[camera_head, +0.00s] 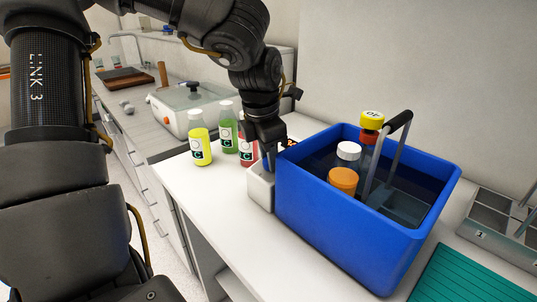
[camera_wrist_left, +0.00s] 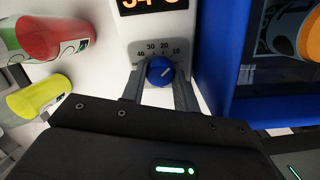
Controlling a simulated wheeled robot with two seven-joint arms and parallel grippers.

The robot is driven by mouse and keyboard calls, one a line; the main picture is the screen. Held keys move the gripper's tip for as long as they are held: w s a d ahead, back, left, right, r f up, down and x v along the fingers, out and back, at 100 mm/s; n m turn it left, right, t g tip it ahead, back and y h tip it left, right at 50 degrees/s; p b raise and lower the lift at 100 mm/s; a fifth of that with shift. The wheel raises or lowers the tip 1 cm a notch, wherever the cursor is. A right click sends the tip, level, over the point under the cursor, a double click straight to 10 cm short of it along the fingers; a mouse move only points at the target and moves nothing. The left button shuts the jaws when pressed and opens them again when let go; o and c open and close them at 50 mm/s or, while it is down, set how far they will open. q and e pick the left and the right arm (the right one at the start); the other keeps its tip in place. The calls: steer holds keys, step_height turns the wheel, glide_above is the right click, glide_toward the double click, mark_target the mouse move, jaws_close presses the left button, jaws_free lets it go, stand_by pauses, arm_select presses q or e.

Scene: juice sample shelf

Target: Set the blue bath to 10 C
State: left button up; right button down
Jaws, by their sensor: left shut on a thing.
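The blue bath (camera_head: 340,222) stands on the white bench, with a white control box (camera_head: 261,190) at its left side. My left gripper (camera_head: 269,160) reaches down to that box. In the left wrist view the fingers of my left gripper (camera_wrist_left: 160,88) are shut on the blue knob (camera_wrist_left: 159,70), one on each side. The dial (camera_wrist_left: 157,49) reads 40, 30, 20, 10 from left to right. The knob's white mark points up and right, roughly toward the 10 side. Orange digits on the display (camera_wrist_left: 155,4) are cut off. My right gripper is out of view.
Inside the bath are bottles with white (camera_head: 348,150) and orange (camera_head: 343,179) caps, a yellow-topped item (camera_head: 372,120) and a black handle (camera_head: 399,121). Yellow (camera_head: 200,148), green (camera_head: 228,128) and red (camera_head: 245,150) bottles stand left of my gripper. A teal mat (camera_head: 462,280) lies at right.

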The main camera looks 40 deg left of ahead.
arm_select(q)
steer(key=o, duration=1)
steer(key=shift+c, duration=0.2)
steer(key=shift+r, duration=0.2)
step_height(320, 180, up, 10)
steer(key=s+p, duration=0.1)
steer(key=s, duration=0.1)
steer(key=shift+r+p, duration=0.15)
steer(key=shift+p, duration=0.15)
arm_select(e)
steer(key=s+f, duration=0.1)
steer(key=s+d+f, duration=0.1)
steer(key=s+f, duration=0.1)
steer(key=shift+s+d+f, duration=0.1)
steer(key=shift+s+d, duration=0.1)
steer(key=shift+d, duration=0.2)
